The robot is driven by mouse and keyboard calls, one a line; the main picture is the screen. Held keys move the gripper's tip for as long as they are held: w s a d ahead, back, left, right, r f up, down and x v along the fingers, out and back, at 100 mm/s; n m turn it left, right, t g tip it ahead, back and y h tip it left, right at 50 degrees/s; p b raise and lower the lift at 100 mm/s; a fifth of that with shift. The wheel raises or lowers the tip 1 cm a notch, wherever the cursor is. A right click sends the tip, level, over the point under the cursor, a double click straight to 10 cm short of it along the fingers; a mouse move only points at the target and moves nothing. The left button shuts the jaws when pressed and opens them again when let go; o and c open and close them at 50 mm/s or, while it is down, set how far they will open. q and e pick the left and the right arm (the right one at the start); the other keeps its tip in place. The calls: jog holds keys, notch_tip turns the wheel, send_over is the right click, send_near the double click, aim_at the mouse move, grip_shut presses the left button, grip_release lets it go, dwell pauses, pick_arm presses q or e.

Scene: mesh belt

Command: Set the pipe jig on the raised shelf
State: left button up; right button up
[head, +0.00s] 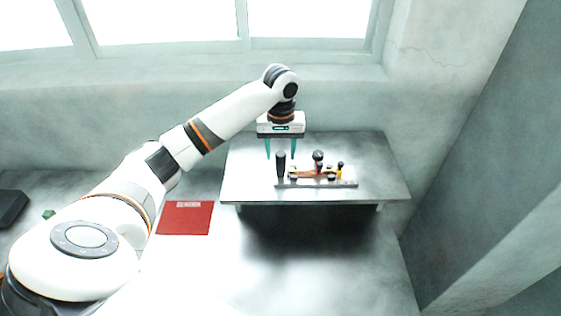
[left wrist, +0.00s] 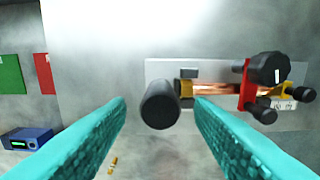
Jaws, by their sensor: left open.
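The pipe jig (head: 345,182) is a light plate with a copper pipe, a red clamp, dark knobs and a tall black handle at its left end. It appears to rest on the raised shelf (head: 245,182), near the front edge. My left gripper (head: 281,156) is open and empty, its teal fingers pointing down just behind and above the black handle. In the left wrist view the fingers (left wrist: 160,104) are spread, with the handle's round top showing between them, and the jig plate (left wrist: 155,70) extends to the right. My right gripper is not in view.
A red mat (head: 185,218) lies on the lower table, left of the shelf. A dark object (head: 11,208) sits at the far left. The left wrist view also shows a green panel (left wrist: 11,75) and a blue box (left wrist: 27,139). The shelf's right side is clear.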

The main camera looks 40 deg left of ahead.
pick_arm(q)
notch_tip(320, 180, up, 8)
jog(key=shift+r, duration=0.2)
dwell(0.6)
